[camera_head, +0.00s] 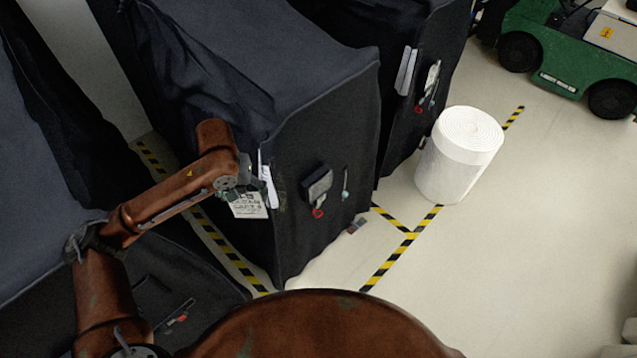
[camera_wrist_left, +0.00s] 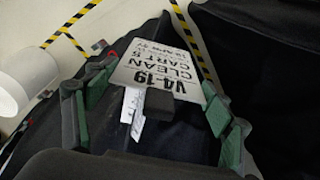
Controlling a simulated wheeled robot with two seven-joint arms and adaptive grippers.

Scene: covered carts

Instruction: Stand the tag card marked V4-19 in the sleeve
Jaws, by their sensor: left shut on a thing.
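The tag card marked V4-19 (camera_wrist_left: 165,68) is white with black print that also reads CLEAN CART 5. It also shows in the head view (camera_head: 249,207), hanging under my left gripper (camera_head: 250,184) beside the near corner of the middle covered cart (camera_head: 330,120). A small black block (camera_wrist_left: 159,103) overlaps the card's near edge. I cannot clearly make out the sleeve; a narrow white piece (camera_head: 266,172) stands at the cart's corner. My right gripper is out of view.
A black pouch (camera_head: 317,185) with a red ring hangs on the middle cart's end. Another covered cart (camera_head: 420,60) stands behind, with white slips (camera_head: 406,71). A white roll (camera_head: 458,155) and a green vehicle (camera_head: 570,55) stand right.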

